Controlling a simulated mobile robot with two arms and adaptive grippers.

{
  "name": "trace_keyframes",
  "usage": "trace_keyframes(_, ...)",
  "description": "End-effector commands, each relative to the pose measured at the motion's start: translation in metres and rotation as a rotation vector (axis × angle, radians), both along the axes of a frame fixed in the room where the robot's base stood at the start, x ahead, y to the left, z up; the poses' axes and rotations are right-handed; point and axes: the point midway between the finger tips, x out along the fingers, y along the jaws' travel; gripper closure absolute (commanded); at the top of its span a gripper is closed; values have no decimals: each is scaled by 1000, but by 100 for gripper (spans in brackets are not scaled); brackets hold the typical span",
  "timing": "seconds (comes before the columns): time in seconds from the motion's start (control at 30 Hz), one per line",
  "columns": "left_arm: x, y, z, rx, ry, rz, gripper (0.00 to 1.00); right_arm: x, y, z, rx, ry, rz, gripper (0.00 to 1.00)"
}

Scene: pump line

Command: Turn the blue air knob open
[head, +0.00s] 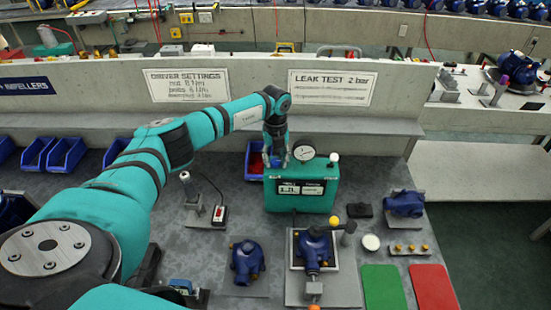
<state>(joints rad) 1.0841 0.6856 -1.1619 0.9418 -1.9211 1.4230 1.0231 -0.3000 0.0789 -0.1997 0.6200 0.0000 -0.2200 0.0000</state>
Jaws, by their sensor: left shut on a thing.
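My left gripper (277,160) reaches down from my teal arm to the top left of the green tester box (301,200). It is shut on the blue air knob there. The fingers cover most of the knob, so its turned position cannot be told. A round white dial gauge (304,152) stands on the box just right of the gripper; its reading is too small to tell. My right gripper is not in view.
A blue bin with red parts (254,165) is close behind the gripper. A blue pump (314,246) sits in a fixture in front, with another pump (246,262) at its left. Green (384,289) and red (434,288) mats lie front right. A low wall (240,115) stands behind.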

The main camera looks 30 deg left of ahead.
Motion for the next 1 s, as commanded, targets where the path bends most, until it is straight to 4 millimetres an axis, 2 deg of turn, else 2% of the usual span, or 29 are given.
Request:
trace_keyframes(0.43, 2, 1, 2, 0, -7, 13, 100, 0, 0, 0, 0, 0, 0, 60)
trace_keyframes(0.47, 2, 1, 2, 0, -7, 13, 66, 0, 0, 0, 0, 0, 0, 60)
trace_keyframes(0.6, 1, 1, 2, -1, -5, 12, 47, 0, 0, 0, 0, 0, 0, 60)
trace_keyframes(0.87, 1, 0, 1, 0, -3, 10, 45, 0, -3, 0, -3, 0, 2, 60)
trace_keyframes(1.0, 1, 1, 10, 0, -4, 11, 45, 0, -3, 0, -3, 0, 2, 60)
